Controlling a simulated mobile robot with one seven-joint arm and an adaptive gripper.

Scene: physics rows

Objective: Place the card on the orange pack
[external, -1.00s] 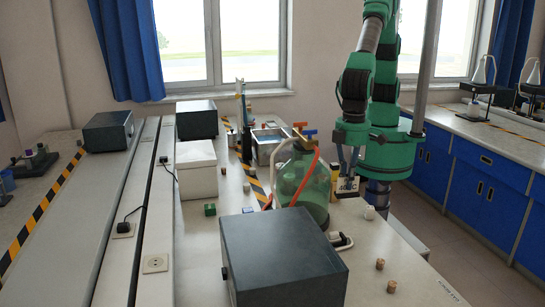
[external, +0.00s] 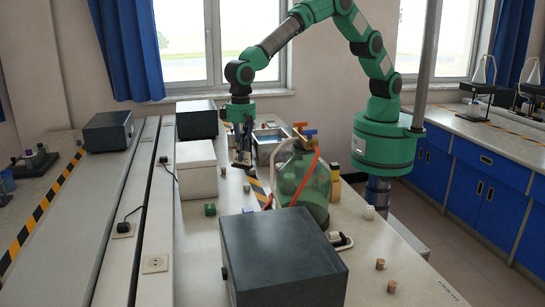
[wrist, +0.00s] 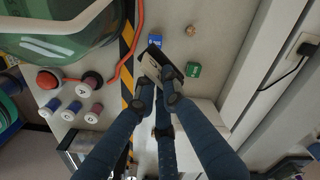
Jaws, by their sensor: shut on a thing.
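My gripper (external: 241,150) hangs over the bench beside the white box, its fingers pointing down. In the wrist view my gripper (wrist: 160,82) is shut on a flat, pale grey card with a dark edge (wrist: 149,67). The fingers cover part of the card, and it looks tilted in that view. The card is small and dark under the gripper in the external view (external: 242,165). A yellow-orange block (external: 334,181) stands right of the green glass vessel, partly hidden by it. I cannot tell whether it is the orange pack.
The green vessel (external: 302,183) with a red hose stands right of my gripper. A white box (external: 197,169) is close on the left. A green cube (wrist: 193,69) and a blue block (wrist: 154,41) lie near the card. A dark cabinet (external: 282,262) fills the front.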

